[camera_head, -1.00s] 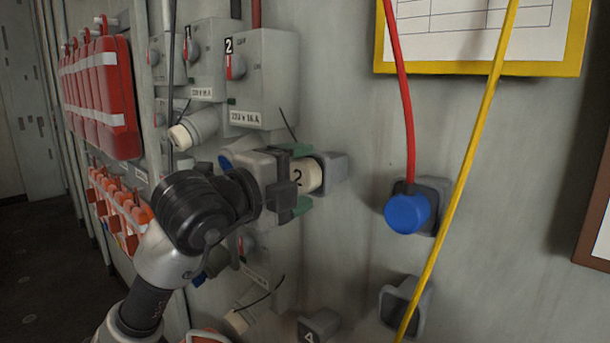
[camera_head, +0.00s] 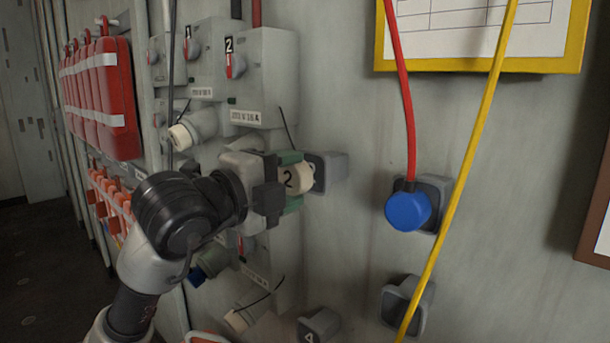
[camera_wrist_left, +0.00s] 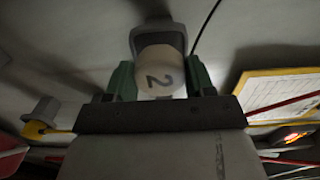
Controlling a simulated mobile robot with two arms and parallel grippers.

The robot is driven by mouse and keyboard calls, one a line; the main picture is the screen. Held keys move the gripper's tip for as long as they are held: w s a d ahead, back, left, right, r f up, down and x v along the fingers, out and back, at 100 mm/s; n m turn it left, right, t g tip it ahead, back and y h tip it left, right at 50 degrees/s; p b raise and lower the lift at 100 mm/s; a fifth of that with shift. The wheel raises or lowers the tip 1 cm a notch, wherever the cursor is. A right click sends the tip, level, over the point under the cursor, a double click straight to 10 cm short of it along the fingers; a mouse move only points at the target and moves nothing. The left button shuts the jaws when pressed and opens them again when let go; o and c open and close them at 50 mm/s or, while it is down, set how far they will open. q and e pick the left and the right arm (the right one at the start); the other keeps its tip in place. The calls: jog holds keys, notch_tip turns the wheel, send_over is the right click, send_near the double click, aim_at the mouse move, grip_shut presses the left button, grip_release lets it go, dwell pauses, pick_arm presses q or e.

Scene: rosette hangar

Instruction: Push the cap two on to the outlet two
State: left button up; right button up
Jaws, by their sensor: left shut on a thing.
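Cap two (camera_head: 299,179) is a round cream cap with a black 2 on it. My left gripper (camera_head: 291,182) is shut on it, with green finger pads on either side. Outlet two (camera_head: 334,169) is the grey square socket on the wall right behind the cap. A dark part of its opening shows above the cap, and the cap hides the rest. In the left wrist view the cap (camera_wrist_left: 160,72) overlaps the outlet's mouth (camera_wrist_left: 157,36); I cannot tell how far on it sits. My right gripper is not in view.
A switch box marked 2 (camera_head: 264,75) is above the gripper. Other grey outlets (camera_head: 318,325) are below. Bare wall lies between outlet two and the blue plug.

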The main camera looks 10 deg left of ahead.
aim_at(287, 180)
pick_arm(q)
jog(key=shift+b+v, duration=0.5)
jog(key=shift+v, duration=1.5)
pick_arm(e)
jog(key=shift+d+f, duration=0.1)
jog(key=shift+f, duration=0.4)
pick_arm(q)
jog(key=shift+a+f, duration=0.1)
